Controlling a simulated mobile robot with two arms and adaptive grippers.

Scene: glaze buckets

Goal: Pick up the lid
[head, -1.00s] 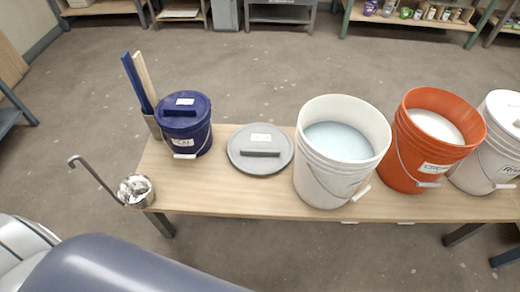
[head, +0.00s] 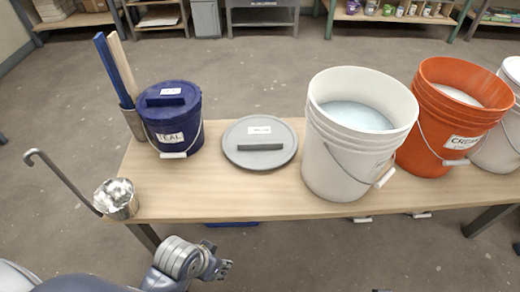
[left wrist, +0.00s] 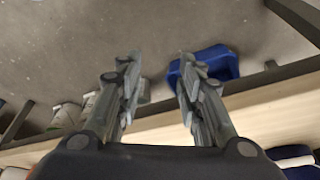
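The grey round lid (head: 231,155) lies flat on the wooden table (head: 190,198), between the blue bucket and the white bucket. It has a dark bar handle and a small white label. My left gripper (head: 226,268) is low in front of the table's near edge, apart from the lid. In the left wrist view its two fingers (left wrist: 158,85) are spread with nothing between them. The lid does not show clearly in that view. My right gripper is not in view.
A lidded blue bucket (head: 172,117) stands left of the lid. An open white bucket (head: 345,160) with pale blue liquid and an orange bucket (head: 430,135) stand to the right. A metal ladle (head: 116,198) is at the front left corner. A blue object (left wrist: 204,65) shows beyond the fingers.

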